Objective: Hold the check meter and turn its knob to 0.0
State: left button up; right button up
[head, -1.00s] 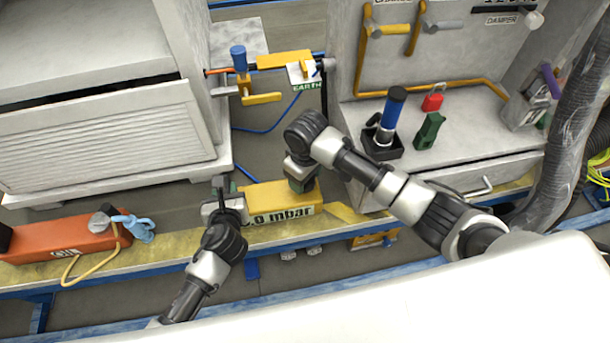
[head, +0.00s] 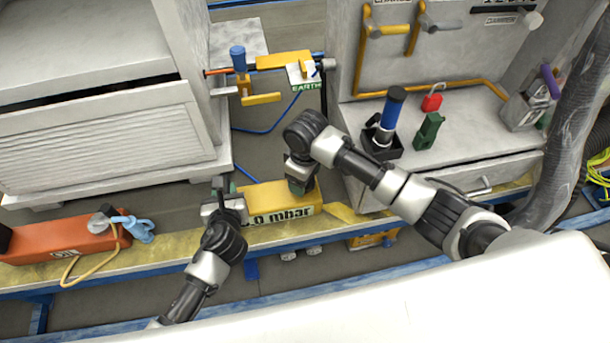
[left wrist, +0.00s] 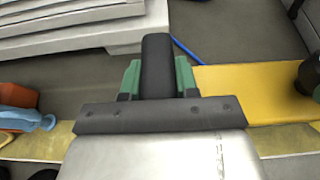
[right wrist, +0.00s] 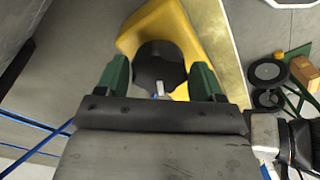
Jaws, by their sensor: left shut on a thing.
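The check meter is a yellow box (head: 262,196) with a white label (head: 285,214); "mbar" shows on it, but its first digit is unclear. It lies on the yellow bench edge, below the middle of the head view. My left gripper (head: 224,190) is shut on a black upright bar, the meter's handle (left wrist: 157,62), at the meter's left end. My right gripper (head: 302,182) is over the meter's right end. In the right wrist view, its green fingers stand either side of the round dark knob (right wrist: 158,66) with a white mark; whether they press on it is unclear.
An orange case (head: 62,238) with a blue clamp lies left on the bench. A grey cabinet (head: 100,140) stands behind it. At right, a grey console (head: 470,145) holds a blue-handled tool (head: 392,108), a red padlock (head: 432,103) and a green block (head: 428,131).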

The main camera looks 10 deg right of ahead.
pick_arm(q)
jog(key=shift+f, duration=0.1)
pick_arm(e)
jog(key=shift+o, duration=1.2)
notch_tip(320, 180, up, 12)
jog(key=shift+d, duration=0.15)
pick_arm(q)
jog(key=o, duration=0.9)
